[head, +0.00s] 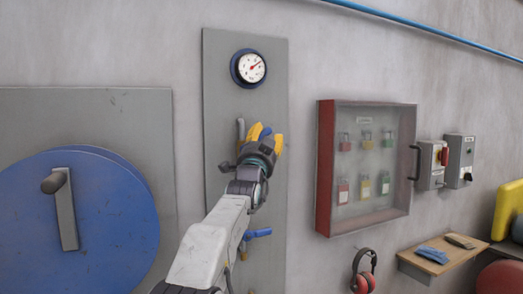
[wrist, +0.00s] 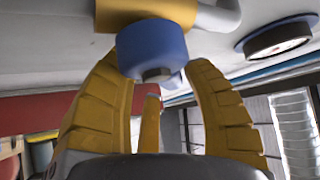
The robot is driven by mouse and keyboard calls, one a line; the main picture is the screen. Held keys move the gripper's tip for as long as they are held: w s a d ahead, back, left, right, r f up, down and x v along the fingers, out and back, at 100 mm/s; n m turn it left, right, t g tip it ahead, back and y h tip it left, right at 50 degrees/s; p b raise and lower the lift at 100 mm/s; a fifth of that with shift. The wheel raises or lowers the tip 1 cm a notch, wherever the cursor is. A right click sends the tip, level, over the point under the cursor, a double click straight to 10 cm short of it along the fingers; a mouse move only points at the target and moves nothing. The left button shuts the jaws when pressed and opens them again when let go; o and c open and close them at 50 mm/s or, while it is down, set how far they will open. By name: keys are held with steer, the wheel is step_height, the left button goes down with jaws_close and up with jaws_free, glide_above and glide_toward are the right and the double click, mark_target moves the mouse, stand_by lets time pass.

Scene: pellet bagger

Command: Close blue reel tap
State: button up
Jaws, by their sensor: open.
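My gripper (head: 266,140) is raised in front of the tall grey panel. Its yellow fingers are open and also show in the wrist view (wrist: 155,95). A blue tap handle (wrist: 150,47) on a yellow body (wrist: 150,13) sits between the spread fingertips; I cannot tell whether they touch it. In the head view my gripper mostly hides this tap. A second tap with a blue lever (head: 258,233) is lower on the panel, partly behind my arm; its lever points right. The blue reel (head: 105,210) with a grey crank is at the left.
A round gauge (head: 248,68) is above my gripper on the grey panel (head: 222,80). To the right are a red-framed padlock cabinet (head: 326,170), switch boxes (head: 458,160), a wooden shelf (head: 440,262) and red ear defenders (head: 364,280). The wall between panel and cabinet is clear.

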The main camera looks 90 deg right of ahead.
steer(key=v, duration=1.2)
stand_by(0.4)
steer(key=shift+r, duration=0.1)
steer(key=shift+o, duration=0.5)
steer(key=shift+o, duration=0.8)
steer(key=shift+d, duration=0.1)
steer(key=shift+o, duration=0.2)
steer(key=shift+s+d+f, duration=0.25)
steer(key=shift+d+f, duration=0.35)
steer(key=shift+f, duration=0.25)
steer(key=shift+a+r+p+x, duration=0.25)
steer(key=shift+p+x, duration=0.6)
steer(key=shift+x, duration=1.15)
steer(key=shift+a+r+p+x, duration=0.1)
steer(key=shift+r+p+x, duration=0.55)
steer(key=shift+x, duration=1.3)
steer(key=shift+a+r+p+x, duration=0.15)
steer(key=shift+p+x, duration=0.85)
steer(key=shift+x, duration=1)
steer(key=shift+w, duration=0.1)
